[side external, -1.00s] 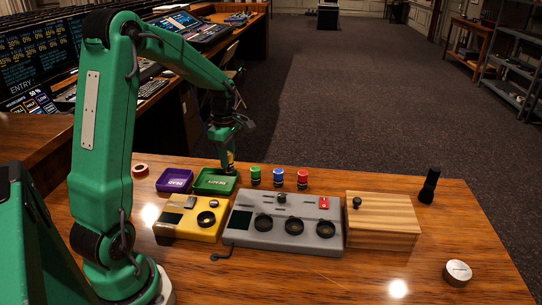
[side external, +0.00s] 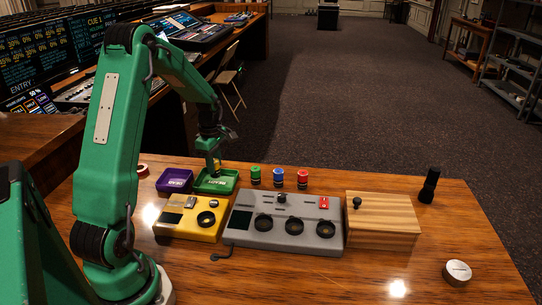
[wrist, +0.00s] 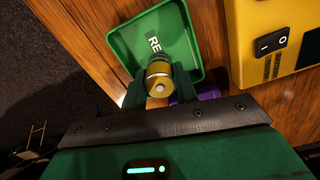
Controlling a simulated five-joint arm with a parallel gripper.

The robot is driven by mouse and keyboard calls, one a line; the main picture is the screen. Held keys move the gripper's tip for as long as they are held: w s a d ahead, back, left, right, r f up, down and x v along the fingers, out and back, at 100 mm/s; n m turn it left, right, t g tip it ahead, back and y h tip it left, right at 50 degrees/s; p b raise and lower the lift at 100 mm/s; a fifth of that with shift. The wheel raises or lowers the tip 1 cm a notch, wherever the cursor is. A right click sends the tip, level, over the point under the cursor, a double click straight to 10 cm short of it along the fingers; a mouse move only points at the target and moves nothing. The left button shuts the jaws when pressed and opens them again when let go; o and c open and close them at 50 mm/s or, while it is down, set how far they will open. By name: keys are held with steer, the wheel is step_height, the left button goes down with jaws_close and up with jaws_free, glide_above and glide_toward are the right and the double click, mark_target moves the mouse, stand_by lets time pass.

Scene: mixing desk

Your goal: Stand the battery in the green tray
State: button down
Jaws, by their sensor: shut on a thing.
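The green tray (side external: 228,186) lies on the desk beside a purple tray, and its label begins "RE" in the wrist view (wrist: 187,38). My gripper (side external: 213,168) points down over the tray's left part. In the wrist view my gripper (wrist: 158,84) is shut on the brass-coloured battery (wrist: 160,68), one finger on each side. The battery's round end with a pale centre faces the wrist camera. Its far end is against the tray in the picture, but I cannot tell if it touches the floor. In the side view the fingers mostly hide the battery.
The purple tray (side external: 174,180) is just left of the green one. Green (side external: 255,175), blue (side external: 278,178) and red (side external: 302,179) capped cylinders stand to the right. A yellow box (side external: 190,226), grey panel (side external: 285,226) and wooden block (side external: 382,221) are in front.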

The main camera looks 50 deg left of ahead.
steer(key=shift+f, duration=1.2)
steer(key=shift+f, duration=0.15)
steer(key=c, duration=1.1)
jaws_free()
step_height(320, 180, up, 12)
steer(key=shift+r, duration=0.15)
steer(key=shift+d, duration=0.1)
